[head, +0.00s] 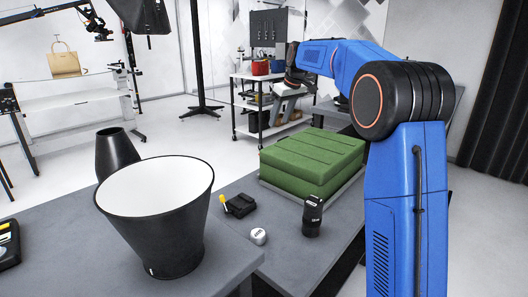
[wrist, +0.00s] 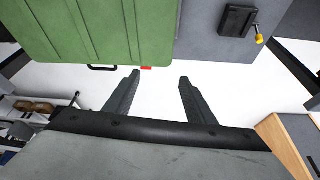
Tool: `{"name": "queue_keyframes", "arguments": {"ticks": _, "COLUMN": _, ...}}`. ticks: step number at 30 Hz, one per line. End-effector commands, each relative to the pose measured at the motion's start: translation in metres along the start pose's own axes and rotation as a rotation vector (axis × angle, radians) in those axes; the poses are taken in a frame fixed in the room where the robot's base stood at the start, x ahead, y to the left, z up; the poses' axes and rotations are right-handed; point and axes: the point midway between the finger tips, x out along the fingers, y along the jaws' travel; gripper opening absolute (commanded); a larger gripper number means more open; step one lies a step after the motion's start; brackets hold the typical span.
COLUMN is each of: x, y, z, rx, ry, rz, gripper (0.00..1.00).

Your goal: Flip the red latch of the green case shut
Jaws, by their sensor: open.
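The green case (head: 312,163) lies on the grey table in the head view, its ribbed lid on top. In the wrist view the green case (wrist: 110,30) fills the upper left. The small red latch (wrist: 146,67) shows at its near edge, beside a black handle (wrist: 102,68). My gripper (wrist: 160,77) is open and empty, fingers pointing toward that edge. The red latch lies just beyond the left fingertip in the picture; I cannot tell whether they touch. In the head view the latch is hidden, and my arm reaches over behind the case.
A large white-lined black shade (head: 160,215) stands at left. A shelf cart (head: 265,105) stands behind.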

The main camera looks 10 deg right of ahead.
Motion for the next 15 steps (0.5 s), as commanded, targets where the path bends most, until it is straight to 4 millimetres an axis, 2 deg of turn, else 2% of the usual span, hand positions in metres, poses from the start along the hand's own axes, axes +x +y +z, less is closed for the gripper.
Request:
{"name": "queue_keyframes", "arguments": {"ticks": 1, "x": 0.013, "y": 0.01, "z": -0.013, "rx": -0.013, "ry": -0.001, "rz": -0.007, "gripper": 0.5}}
{"name": "queue_keyframes", "arguments": {"ticks": 6, "x": 0.044, "y": 0.033, "z": -0.046, "rx": -0.062, "ry": 0.004, "rz": -0.027, "gripper": 0.5}}
{"name": "queue_keyframes", "arguments": {"ticks": 9, "x": 0.059, "y": 0.043, "z": -0.059, "rx": -0.085, "ry": 0.006, "rz": -0.036, "gripper": 0.5}}
{"name": "queue_keyframes", "arguments": {"ticks": 15, "x": 0.073, "y": 0.052, "z": -0.07, "rx": -0.108, "ry": 0.011, "rz": -0.042, "gripper": 0.5}}
